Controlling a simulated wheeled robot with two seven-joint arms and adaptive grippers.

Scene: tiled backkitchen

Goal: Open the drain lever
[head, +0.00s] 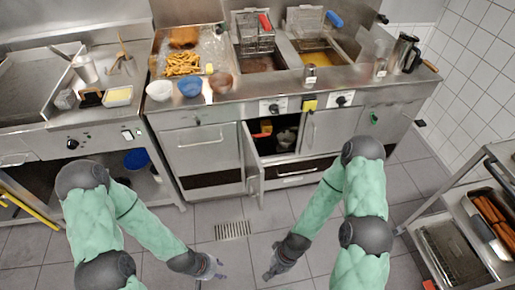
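The fryer cabinet under the counter stands open in the head view, its door (254,171) swung out toward me. Inside, a small orange-red lever (265,127) shows at the upper left of the opening; it looks like the drain lever. A metal pot (286,139) sits in the dark behind the opening. My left gripper (217,269) is low in front of the cabinet, over the floor, and looks open and empty. My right gripper (268,263) is a little to its right, also over the floor, and looks open and empty. Neither touches the lever.
Two fryer wells (261,63) with baskets are above the cabinet. Bowls (190,87) and fries (183,64) are on the left counter. A tray rack (449,250) stands at right. The tiled floor around the drain grate (233,230) is clear.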

